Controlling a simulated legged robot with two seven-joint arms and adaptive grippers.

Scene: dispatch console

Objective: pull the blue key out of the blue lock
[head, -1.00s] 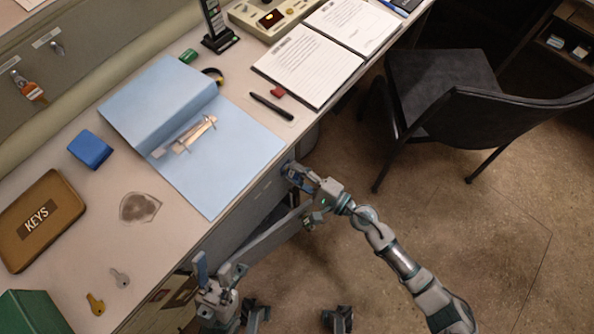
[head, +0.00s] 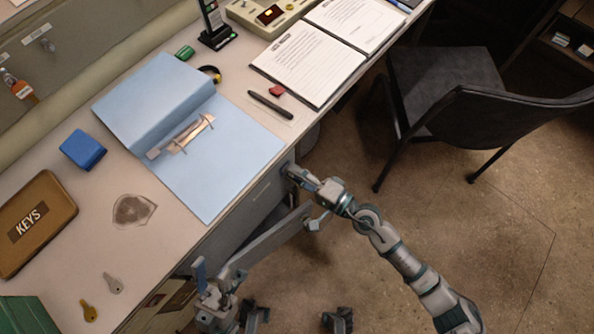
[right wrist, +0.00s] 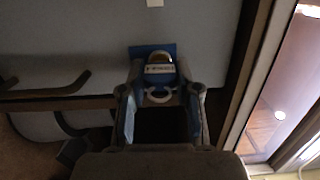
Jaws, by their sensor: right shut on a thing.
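In the right wrist view, the blue lock (right wrist: 140,51) is a blue plate on the grey desk front. The key (right wrist: 159,70) stands at it, with a pale label band and a light ring below. My right gripper (right wrist: 160,82) is shut on the key, with one finger on each side of it. The key's shaft is hidden, so I cannot tell how deep it sits. In the head view my right gripper (head: 293,172) is at the desk's front face, and hides the lock. My left gripper (head: 205,278) is at the lower left, by the desk's front edge, apart from the lock; its jaw opening is unclear.
The desk top holds an open blue binder (head: 235,165), a blue box (head: 83,150), a brown KEYS case (head: 58,203) and two loose keys (head: 88,311). A black chair (head: 445,85) stands right of the desk. The floor (head: 480,240) beside my right arm is clear.

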